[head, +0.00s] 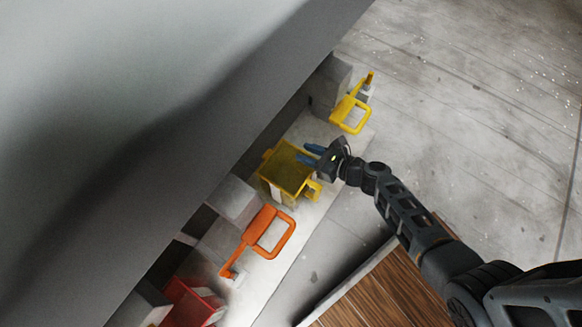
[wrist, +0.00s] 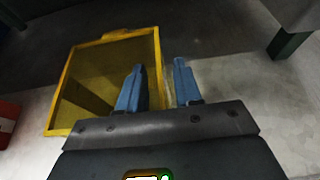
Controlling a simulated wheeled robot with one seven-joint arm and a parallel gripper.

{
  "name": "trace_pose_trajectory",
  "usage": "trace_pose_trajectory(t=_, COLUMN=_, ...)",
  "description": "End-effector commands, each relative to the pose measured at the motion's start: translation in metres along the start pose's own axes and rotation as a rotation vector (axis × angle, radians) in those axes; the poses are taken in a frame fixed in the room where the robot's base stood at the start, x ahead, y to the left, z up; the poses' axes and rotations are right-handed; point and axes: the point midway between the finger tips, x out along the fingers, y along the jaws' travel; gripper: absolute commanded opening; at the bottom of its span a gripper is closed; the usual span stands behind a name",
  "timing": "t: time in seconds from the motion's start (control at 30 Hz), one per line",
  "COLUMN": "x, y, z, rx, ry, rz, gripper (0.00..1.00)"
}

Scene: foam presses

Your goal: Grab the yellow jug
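The yellow jug (head: 268,172) is a square, open-topped container with a yellow handle (head: 313,191) on its lower right side in the head view. It stands upright on a pale ledge. In the wrist view the jug (wrist: 88,44) fills the left half, with its open top and inside showing. My gripper (head: 309,154) is at the jug's upper right rim, with its blue fingers apart. In the wrist view my gripper (wrist: 158,82) has its left finger over the jug's inside and its right finger outside the right wall. I cannot tell whether either finger touches the wall.
An orange handle (head: 272,232) lies along the ledge (head: 318,130), with a red container (head: 190,300) beyond it. A yellow handle (head: 351,108) is beside a grey block (head: 328,84). A large grey machine panel (head: 150,90) overhangs the left. Wooden planks (head: 375,295) are below.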

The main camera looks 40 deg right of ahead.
Motion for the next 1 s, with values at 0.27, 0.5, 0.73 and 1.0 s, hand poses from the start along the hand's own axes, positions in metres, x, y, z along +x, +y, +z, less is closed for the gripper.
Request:
trace_pose_trajectory(t=0.27, x=0.0028, y=-0.0003, z=-0.0001, rx=0.000, ry=0.002, rz=-0.002, gripper=0.31)
trace_pose_trajectory(t=0.5, x=0.0026, y=-0.0003, z=-0.0001, rx=0.000, ry=0.001, rz=-0.001, gripper=0.08)
trace_pose_trajectory(t=0.73, x=0.0026, y=-0.0003, z=-0.0001, rx=0.000, ry=0.001, rz=-0.001, gripper=0.00)
trace_pose_trajectory(t=1.0, x=0.0026, y=-0.0003, z=-0.0001, rx=0.000, ry=0.001, rz=-0.001, gripper=0.00)
